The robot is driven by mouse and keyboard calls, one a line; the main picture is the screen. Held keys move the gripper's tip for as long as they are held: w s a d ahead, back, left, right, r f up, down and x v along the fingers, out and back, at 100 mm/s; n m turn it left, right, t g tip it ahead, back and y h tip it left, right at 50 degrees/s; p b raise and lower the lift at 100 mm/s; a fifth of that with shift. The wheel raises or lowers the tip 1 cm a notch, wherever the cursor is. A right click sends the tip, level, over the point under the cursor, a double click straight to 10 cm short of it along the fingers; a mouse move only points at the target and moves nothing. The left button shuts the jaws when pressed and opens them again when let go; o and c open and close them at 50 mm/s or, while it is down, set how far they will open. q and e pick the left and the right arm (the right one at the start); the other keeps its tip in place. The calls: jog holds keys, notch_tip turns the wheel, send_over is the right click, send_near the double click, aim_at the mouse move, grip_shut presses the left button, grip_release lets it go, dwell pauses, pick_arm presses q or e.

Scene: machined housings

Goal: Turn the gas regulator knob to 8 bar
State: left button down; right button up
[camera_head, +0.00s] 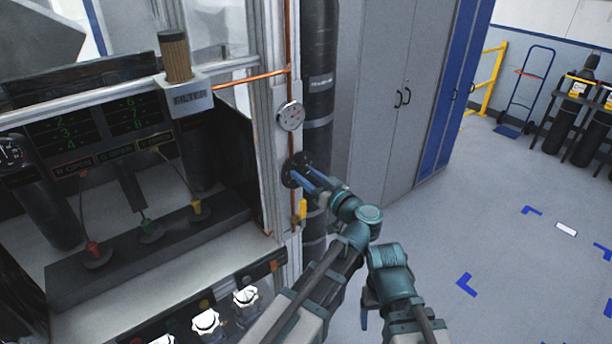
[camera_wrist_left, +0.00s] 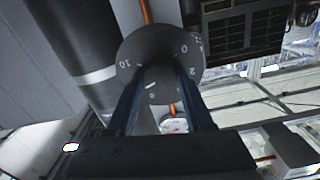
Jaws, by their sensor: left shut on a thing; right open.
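The black regulator knob (camera_head: 288,172) sits on the copper pipe of the machine frame, below the round gauge (camera_head: 291,116). My left gripper (camera_head: 299,174) is shut on the knob. In the left wrist view, the round dial face (camera_wrist_left: 150,44) carries white numerals; 0, 2 and 10 can be read, and a lower numeral is unclear. The fingers of my left gripper (camera_wrist_left: 160,88) are on either side of the knob's centre grip, where a short white line shows. The gauge (camera_wrist_left: 173,125) also shows there, its reading too small to tell. My right gripper (camera_head: 366,312) is open and empty, lower right of the left arm.
A yellow-handled valve (camera_head: 302,209) sits just below the knob. A dark vertical pipe (camera_head: 319,120) and grey cabinet (camera_head: 378,100) stand to the right. White knobs (camera_head: 207,322) line the panel at lower left.

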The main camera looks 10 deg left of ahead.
pick_arm(q)
jog(key=shift+f, duration=0.1)
jog(key=shift+c, duration=1.4)
grip_release()
pick_arm(e)
jog(key=shift+d, duration=0.1)
